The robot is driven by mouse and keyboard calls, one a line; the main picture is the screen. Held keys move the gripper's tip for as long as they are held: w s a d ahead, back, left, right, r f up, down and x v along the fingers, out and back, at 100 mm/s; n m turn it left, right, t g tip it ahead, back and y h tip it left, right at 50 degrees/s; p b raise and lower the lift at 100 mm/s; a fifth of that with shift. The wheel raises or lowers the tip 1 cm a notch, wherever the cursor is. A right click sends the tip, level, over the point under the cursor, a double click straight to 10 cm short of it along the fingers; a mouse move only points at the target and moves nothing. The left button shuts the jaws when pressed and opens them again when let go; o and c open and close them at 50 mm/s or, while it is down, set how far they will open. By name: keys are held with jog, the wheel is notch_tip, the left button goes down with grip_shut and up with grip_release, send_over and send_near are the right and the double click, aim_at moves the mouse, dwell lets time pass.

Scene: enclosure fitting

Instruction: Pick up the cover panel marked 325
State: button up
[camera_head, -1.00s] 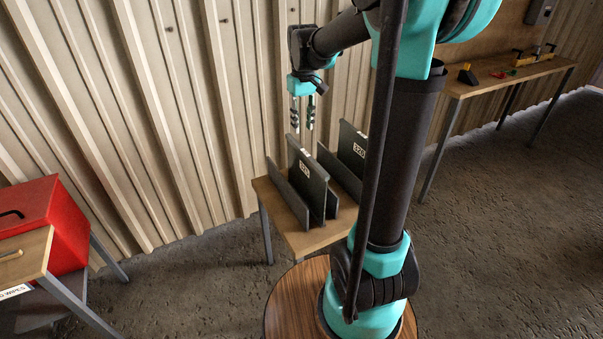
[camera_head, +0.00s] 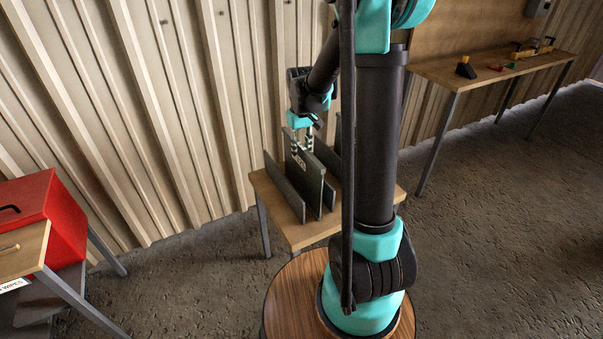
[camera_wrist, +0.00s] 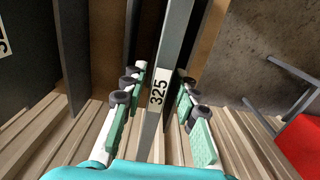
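The dark grey cover panel marked 325 (camera_head: 308,182) stands upright on edge in a rack on the small table. In the wrist view, the panel (camera_wrist: 171,60) runs up the middle with its white 325 label (camera_wrist: 157,86) facing me. My gripper (camera_head: 302,146) is at the panel's top edge, pointing down. In the wrist view, my gripper's fingers (camera_wrist: 158,95) straddle the panel, one on each side, with gaps visible beside it. The gripper is open. The head view shows the panel's label only partly, behind the fingers.
The small wooden table (camera_head: 310,235) carries dark rack walls (camera_head: 283,190) close to the panel. A second panel (camera_head: 338,130) stands behind, mostly hidden by my arm. A red box (camera_head: 60,215) stands at left. A workbench (camera_head: 490,70) with small items is at right.

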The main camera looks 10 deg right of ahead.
aim_at(306, 174)
notch_tip(306, 174, down, 4)
jog(key=shift+r, duration=0.1)
jog(key=shift+c, duration=0.3)
grip_shut()
